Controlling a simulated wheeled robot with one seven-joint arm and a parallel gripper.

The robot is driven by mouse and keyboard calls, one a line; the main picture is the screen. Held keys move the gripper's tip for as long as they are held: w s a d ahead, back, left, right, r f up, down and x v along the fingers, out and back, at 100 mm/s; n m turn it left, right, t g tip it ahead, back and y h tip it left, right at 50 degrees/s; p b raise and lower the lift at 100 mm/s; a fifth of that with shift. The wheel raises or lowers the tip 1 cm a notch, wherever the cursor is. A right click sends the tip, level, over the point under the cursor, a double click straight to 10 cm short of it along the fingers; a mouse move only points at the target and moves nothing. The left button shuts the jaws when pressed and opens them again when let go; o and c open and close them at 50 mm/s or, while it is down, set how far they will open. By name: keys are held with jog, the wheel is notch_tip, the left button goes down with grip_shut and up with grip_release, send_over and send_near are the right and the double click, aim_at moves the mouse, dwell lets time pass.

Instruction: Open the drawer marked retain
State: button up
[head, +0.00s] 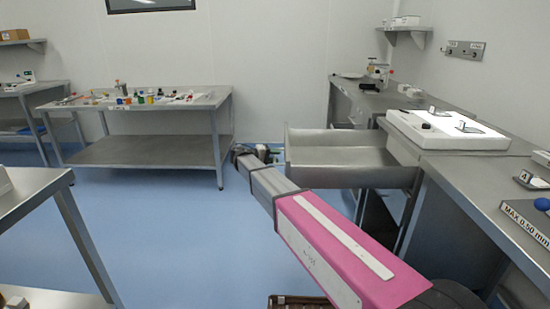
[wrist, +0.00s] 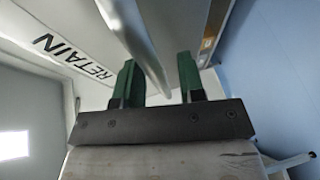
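The retain drawer (head: 335,172) stands pulled well out to the left from the steel bench on the right in the head view; its inside looks empty. In the wrist view its front (wrist: 50,65) carries the black word RETAIN. A metal bar handle (wrist: 136,35) runs along that front and passes between the two green fingers of my gripper (wrist: 160,80). The fingers are apart, with a gap visible on each side of the bar. In the head view my gripper (head: 255,152) is at the drawer's left end, and its fingers are hard to make out.
A white tray (head: 460,145) with small items lies on the bench above the drawer. A steel table (head: 140,150) with several small bottles stands at the back left. Another table edge (head: 30,185) is at the near left. Blue floor (head: 190,235) between them is clear.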

jog(key=v, duration=1)
jog(key=shift+s+a, duration=0.2)
jog(key=shift+a, duration=0.15)
